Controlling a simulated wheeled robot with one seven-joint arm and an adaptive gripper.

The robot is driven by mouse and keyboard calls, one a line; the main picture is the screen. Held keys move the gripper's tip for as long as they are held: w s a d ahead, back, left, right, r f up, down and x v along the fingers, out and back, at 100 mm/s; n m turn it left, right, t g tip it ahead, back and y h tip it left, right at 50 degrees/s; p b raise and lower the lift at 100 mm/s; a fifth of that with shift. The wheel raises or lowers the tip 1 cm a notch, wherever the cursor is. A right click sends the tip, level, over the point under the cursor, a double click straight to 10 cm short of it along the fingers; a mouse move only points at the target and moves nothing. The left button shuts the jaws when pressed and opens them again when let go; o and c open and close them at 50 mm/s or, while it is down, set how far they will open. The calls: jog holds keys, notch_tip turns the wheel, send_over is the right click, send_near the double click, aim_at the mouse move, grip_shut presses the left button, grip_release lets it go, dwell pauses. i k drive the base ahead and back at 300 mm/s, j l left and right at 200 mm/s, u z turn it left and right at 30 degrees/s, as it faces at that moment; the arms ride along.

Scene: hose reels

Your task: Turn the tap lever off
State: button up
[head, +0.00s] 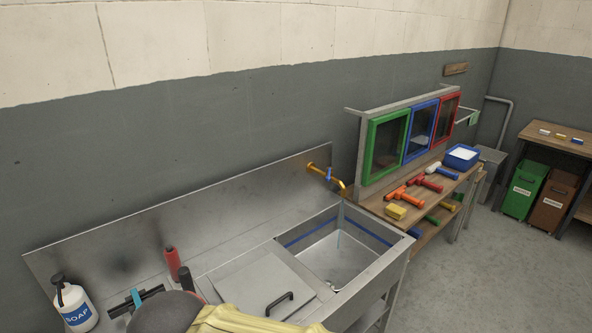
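A brass tap (319,171) sticks out from the steel splashback above the sink. Its blue lever (329,174) sits on the tap body, small in the view. I cannot tell its exact angle. The spout bends down toward the basin at the right. The steel sink basin (345,262) stands below, with a blue line around its inner walls. A thin pale streak under the spout looks like water, but it is faint. Grey and pale yellow parts at the bottom edge look like my arm. My gripper is not clearly in view.
A cover with a black handle (280,305) lies left of the basin. A soap bottle (75,306), a red-handled item (172,264) and a black tool (124,305) are at left. Right stands a wooden bench (377,204) with hammers, a blue tub (461,157) and framed panels.

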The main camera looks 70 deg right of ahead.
aim_at(329, 169)
jog(key=z, duration=2.55)
jog(key=i+l+u, duration=0.15)
jog(key=i+l, duration=0.15)
jog(key=i+l+u, duration=0.2)
jog(key=l, duration=0.35)
